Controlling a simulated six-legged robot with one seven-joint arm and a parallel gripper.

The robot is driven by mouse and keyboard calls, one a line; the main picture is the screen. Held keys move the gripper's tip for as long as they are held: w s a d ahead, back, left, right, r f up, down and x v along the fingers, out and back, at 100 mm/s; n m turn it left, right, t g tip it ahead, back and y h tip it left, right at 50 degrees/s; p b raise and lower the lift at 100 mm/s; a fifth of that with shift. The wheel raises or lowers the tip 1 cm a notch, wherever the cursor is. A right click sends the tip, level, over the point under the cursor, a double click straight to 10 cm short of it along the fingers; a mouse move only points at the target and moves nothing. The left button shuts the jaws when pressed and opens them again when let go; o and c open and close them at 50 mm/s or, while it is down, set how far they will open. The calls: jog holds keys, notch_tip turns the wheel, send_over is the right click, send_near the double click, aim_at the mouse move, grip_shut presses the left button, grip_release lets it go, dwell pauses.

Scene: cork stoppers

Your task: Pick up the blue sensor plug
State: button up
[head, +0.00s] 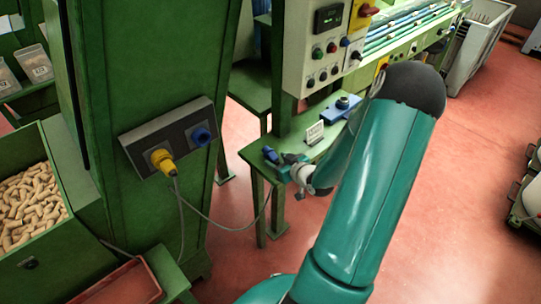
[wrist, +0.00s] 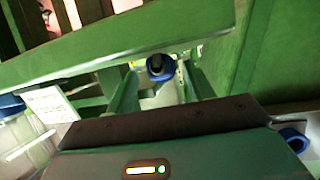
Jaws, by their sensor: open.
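The blue sensor plug (head: 270,154) lies near the left edge of the small green table in the head view. In the wrist view the plug (wrist: 160,73) shows a blue collar and dark end, seen end-on between the finger tips. My gripper (head: 284,163) is at the table just right of the plug, low over its top. In the wrist view my gripper (wrist: 160,82) is open, with a green finger on each side of the plug. I cannot tell whether either finger touches it.
A grey cable (head: 225,228) hangs from there toward the table. A white card (head: 315,132) and a blue block (head: 341,108) stand farther back on the table.

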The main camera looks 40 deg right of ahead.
jog(key=shift+w+f, duration=0.25)
jog(key=shift+w, duration=0.4)
jog(key=c, duration=1.1)
jog(key=shift+r, duration=0.2)
